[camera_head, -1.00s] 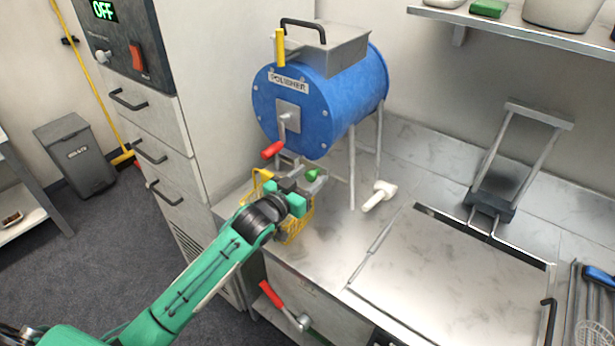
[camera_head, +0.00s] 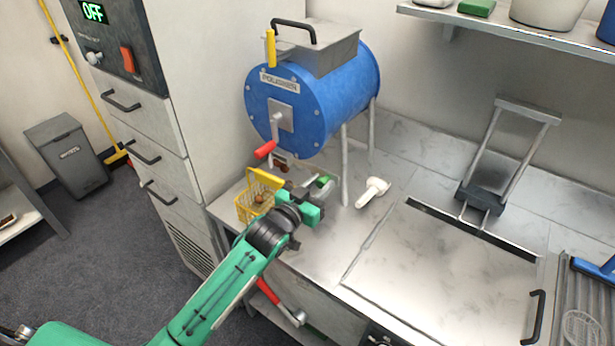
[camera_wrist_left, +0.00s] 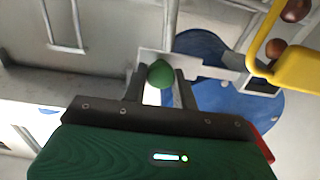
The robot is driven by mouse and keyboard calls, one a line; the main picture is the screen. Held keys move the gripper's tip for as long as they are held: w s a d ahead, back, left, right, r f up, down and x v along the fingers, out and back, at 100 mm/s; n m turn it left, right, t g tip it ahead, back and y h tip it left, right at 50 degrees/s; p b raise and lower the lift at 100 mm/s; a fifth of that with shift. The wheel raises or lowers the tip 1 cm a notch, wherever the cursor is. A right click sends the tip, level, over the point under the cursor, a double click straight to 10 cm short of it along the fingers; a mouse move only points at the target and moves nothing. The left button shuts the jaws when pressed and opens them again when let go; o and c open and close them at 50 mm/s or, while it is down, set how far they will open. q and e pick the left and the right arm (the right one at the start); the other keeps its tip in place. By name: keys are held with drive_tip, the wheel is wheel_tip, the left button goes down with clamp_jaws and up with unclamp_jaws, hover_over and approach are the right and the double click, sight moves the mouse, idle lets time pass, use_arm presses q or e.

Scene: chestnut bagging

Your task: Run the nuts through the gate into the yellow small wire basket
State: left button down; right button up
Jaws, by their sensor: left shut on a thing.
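The blue polisher drum (camera_head: 310,105) stands on legs on the counter. My left gripper (camera_head: 315,187) is below it, shut on the green knob (camera_head: 326,181) of the gate; the knob shows between the fingers (camera_wrist_left: 160,90) in the left wrist view. The yellow small wire basket (camera_head: 250,205) sits just left of the gripper, under the drum's outlet. Brown nuts (camera_head: 259,199) show in the basket, and brown nuts (camera_head: 281,167) show at the outlet above it. In the left wrist view, nuts (camera_wrist_left: 276,48) show beside the yellow basket handle (camera_wrist_left: 296,68). My right gripper is not in view.
The red-gripped crank (camera_head: 265,150) hangs on the drum's front, above the basket. A white pestle-like tool (camera_head: 372,192) lies on the counter right of the drum legs. A metal plate (camera_head: 450,275) with a frame fills the counter at right.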

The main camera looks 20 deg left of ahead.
use_arm(q)
drive_tip(key=shift+s+d, duration=0.1)
drive_tip(key=shift+d, duration=0.1)
drive_tip(key=c, duration=1.1)
unclamp_jaws()
drive_tip(key=shift+d, duration=0.15)
drive_tip(key=shift+s, duration=0.15)
drive_tip(key=shift+s+a+f, duration=0.1)
drive_tip(key=shift+s+a, duration=0.15)
drive_tip(key=shift+s, duration=0.05)
drive_tip(key=b+v, duration=0.3)
drive_tip(key=v, duration=1)
drive_tip(key=shift+d, duration=0.1)
